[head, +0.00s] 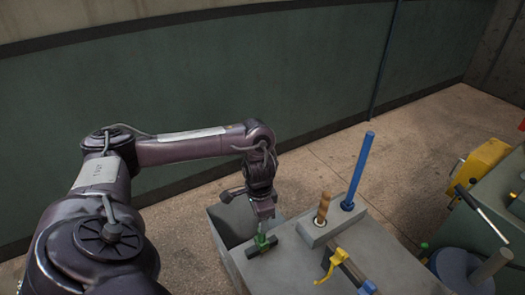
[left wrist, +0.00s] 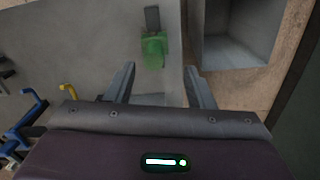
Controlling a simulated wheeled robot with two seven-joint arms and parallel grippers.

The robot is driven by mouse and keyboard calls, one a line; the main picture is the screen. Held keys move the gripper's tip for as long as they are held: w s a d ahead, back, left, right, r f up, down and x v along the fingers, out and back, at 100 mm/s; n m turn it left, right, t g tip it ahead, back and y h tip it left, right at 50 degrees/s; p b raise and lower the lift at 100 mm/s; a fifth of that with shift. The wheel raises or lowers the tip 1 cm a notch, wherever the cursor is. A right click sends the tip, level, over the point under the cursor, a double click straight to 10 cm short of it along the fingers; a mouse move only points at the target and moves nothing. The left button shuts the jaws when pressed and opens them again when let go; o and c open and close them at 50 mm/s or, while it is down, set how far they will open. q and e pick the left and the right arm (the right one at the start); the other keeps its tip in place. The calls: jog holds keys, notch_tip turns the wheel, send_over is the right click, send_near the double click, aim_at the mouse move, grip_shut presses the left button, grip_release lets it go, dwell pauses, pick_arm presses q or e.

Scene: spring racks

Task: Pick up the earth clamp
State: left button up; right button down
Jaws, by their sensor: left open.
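A small green piece with a dark bar, which looks like the earth clamp (head: 263,243), sits on the grey bench top near its left edge. It also shows in the left wrist view (left wrist: 153,50), just beyond the fingertips and roughly between their lines. My left gripper (head: 262,226) points down close above the green piece and partly covers it in the head view. In the left wrist view its two fingers (left wrist: 160,70) are apart, with nothing seen held between them. My right gripper is in neither view.
A grey open bin (head: 226,227) is left of the bench top. A wooden handle (head: 323,208) and a tall blue rod (head: 358,170) stand in a grey block to the right. A yellow hooked tool (head: 331,265) is nearer. Farther right are a yellow item (head: 480,165) and a round spool-like thing.

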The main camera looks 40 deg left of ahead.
aim_at(262, 237)
pick_arm(q)
jog(key=shift+a+f, duration=0.1)
jog(key=shift+f, duration=0.3)
jog(key=shift+f+b, duration=0.75)
jog(key=shift+f, duration=0.2)
jog(key=shift+s+d+f, duration=0.1)
jog(key=shift+d+f, duration=0.15)
jog(key=shift+f, duration=0.05)
jog(key=shift+s+d+f+b, duration=0.1)
jog(key=shift+d+f+b, duration=0.15)
jog(key=shift+f, duration=0.35)
jog(key=shift+d+f+b, duration=0.1)
jog(key=shift+f+b, duration=0.15)
jog(key=shift+f, duration=0.35)
jog(key=shift+a+f, duration=0.1)
jog(key=shift+f, duration=0.9)
jog(key=c, duration=0.6)
jog(key=shift+c, duration=0.9)
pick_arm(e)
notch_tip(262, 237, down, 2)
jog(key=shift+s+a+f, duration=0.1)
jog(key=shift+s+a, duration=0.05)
